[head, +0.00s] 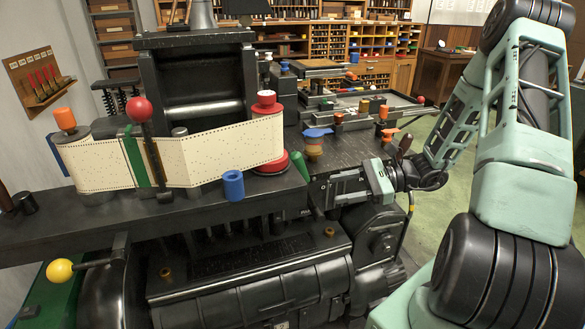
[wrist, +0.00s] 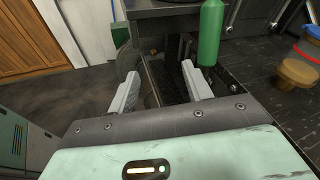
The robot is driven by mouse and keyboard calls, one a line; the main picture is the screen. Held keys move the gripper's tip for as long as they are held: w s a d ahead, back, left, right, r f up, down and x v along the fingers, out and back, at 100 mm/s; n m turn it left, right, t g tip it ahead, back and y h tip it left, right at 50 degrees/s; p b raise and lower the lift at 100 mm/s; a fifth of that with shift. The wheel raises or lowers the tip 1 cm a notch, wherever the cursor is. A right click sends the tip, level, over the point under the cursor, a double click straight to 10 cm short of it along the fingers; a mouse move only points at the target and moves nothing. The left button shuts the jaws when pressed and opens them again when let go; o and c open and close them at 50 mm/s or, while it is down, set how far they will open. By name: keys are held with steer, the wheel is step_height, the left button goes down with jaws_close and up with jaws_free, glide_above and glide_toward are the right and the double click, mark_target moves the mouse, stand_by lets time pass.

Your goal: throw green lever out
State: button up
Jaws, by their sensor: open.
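The green lever (head: 302,167) is a tapered green handle at the right end of the machine's dark ledge, tilted slightly. It also shows in the wrist view (wrist: 210,35), ahead and to the right of the jaws. My gripper (head: 320,190) is just below and right of the lever in the head view. In the wrist view, my gripper (wrist: 160,84) has its two pale fingers spread apart, with nothing between them. The lever stands outside the right finger, beyond its tip. The lever's lower end and mount are not clear.
A blue cylinder (head: 233,185) sits on the ledge left of the lever. A red knob (head: 272,163) is behind it. A blue-and-tan pot (head: 314,142) stands on the dark bench to the right. A paper strip (head: 100,163) crosses the machine. A yellow ball-ended lever (head: 60,271) is lower left.

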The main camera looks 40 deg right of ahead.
steer(key=w+d+m+t+h, duration=0.1)
steer(key=d+m+t, duration=0.3)
steer(key=d+t, duration=0.15)
steer(key=p+x, duration=0.3)
steer(key=x, duration=1.4)
